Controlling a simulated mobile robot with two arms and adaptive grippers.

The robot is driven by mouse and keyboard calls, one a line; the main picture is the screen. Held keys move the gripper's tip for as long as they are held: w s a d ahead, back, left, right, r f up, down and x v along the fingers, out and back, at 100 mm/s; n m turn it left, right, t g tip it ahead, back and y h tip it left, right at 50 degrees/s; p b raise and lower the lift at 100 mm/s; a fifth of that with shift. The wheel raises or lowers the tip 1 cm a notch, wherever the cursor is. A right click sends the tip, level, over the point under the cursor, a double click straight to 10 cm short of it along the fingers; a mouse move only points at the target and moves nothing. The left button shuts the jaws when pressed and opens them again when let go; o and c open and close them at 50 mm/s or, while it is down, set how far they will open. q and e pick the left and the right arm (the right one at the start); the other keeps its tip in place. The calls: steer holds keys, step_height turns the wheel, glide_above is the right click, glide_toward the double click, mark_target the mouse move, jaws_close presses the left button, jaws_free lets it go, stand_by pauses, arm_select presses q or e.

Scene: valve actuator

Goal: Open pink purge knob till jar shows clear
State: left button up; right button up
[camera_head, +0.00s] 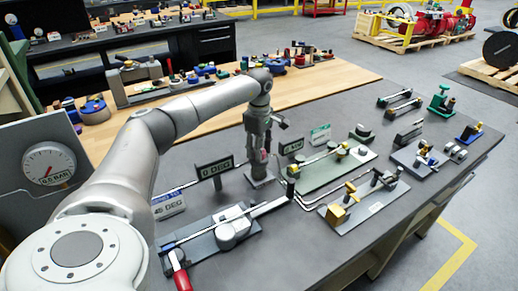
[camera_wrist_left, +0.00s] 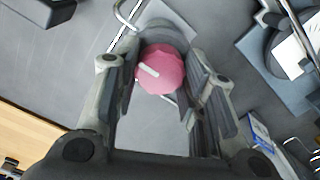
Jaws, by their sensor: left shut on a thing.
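The pink purge knob (camera_wrist_left: 163,70) shows in the left wrist view, round, with a pale bar mark on its face. It sits between the two fingers of my left gripper (camera_wrist_left: 158,88), which is shut on it. In the head view my left gripper (camera_head: 262,152) points down over a grey fixture (camera_head: 259,178) in the middle of the dark bench. The knob is mostly hidden there by the gripper. I cannot make out the jar or its contents in either view. My right gripper is not in view.
A dial gauge (camera_head: 49,164) labelled BAR stands at the left. Small display signs (camera_head: 214,168) stand beside the fixture. A lever assembly with a red handle (camera_head: 180,276) lies in front, and a green plate (camera_head: 330,172) with a valve lies right. Bent pipes run close by.

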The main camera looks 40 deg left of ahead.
arm_select(q)
steer(key=shift+w+r, duration=0.1)
steer(key=o, duration=1)
step_height(320, 180, up, 12)
steer(key=shift+f, duration=0.1)
stand_by(0.6)
